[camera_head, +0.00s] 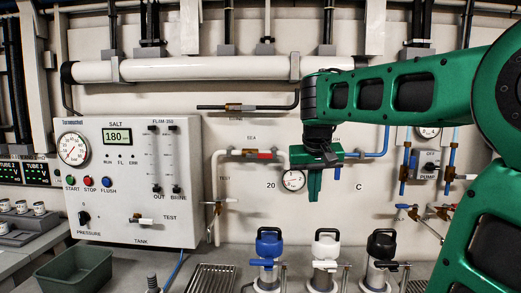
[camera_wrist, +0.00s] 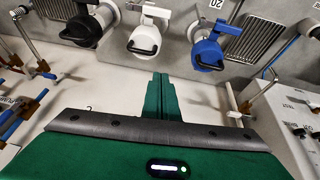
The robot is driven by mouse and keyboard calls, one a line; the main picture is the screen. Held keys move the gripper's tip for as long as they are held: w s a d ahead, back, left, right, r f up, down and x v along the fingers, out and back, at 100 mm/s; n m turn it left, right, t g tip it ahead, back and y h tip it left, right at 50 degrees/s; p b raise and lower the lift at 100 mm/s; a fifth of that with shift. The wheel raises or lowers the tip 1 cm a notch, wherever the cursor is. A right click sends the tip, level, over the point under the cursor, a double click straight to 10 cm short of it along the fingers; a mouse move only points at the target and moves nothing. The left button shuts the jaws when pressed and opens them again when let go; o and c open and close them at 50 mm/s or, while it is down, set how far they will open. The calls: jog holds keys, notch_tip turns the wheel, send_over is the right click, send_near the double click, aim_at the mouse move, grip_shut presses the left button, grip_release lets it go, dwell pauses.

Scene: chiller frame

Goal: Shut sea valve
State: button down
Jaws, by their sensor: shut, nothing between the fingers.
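The sea valve (camera_head: 250,154) is on the wall panel under the label "SEA", in a white pipe that bends down at its left. It has a brass body and a red handle (camera_head: 265,155), which appears to lie along the pipe. My gripper (camera_head: 314,199) points down in front of the panel, to the right of the red handle and apart from it. Its green fingers are together and empty. The closed fingers also show in the wrist view (camera_wrist: 160,80). I cannot make out the sea valve in the wrist view.
A round gauge (camera_head: 293,180) sits just left of my fingers. Blue (camera_head: 269,246), white (camera_head: 326,247) and black (camera_head: 381,247) topped canisters stand below. The "SALT" control box (camera_head: 130,180) is at left. A black-ended pipe (camera_head: 240,107) runs above the valve.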

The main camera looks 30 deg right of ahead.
jog(key=w+a+r+t+h, duration=0.1)
jog(key=w+a+r+t, duration=0.1)
jog(key=w+r, duration=0.75)
jog(key=w+a+r+t+h, duration=0.1)
jog(key=w+a+r+t, duration=0.15)
jog(key=w+r, duration=0.7)
send_over(259, 156)
jog(key=s+d, duration=0.1)
jog(key=s, duration=0.1)
notch_tip(259, 156, down, 6)
jog(key=f, duration=0.3)
jog(key=shift+s+f+g, duration=0.2)
jog(key=shift+f+g, duration=0.05)
jog(key=shift+f, duration=0.1)
